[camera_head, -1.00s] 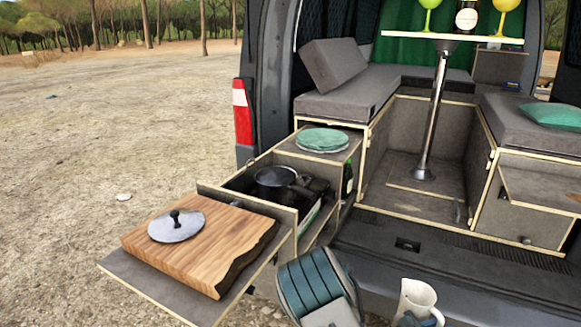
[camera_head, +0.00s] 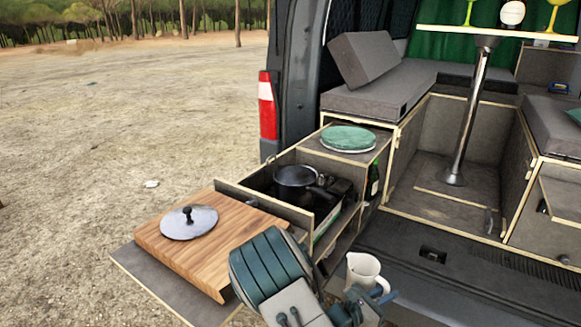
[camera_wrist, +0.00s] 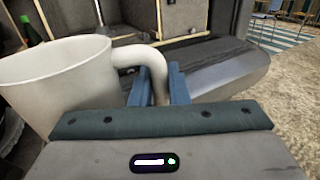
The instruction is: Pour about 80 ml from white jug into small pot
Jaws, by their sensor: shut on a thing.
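The white jug (camera_head: 364,271) is upright, in front of the van's rear sill. My gripper (camera_head: 382,296) is shut on its handle. In the wrist view the blue fingers (camera_wrist: 159,86) close around the handle of the white jug (camera_wrist: 55,82), whose body is on the left. The jug's contents cannot be seen. The small dark pot (camera_head: 296,181) sits on the stove in the pull-out kitchen drawer, with its handle toward the right. The jug is apart from the pot, nearer to me and to its right.
A wooden board (camera_head: 216,247) with a lid (camera_head: 189,222) lies on the pull-out shelf. The drawer's front wall (camera_head: 262,205) stands before the pot. Green plates (camera_head: 348,138) are on the box behind; a dark bottle (camera_head: 373,180) stands right of the drawer.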

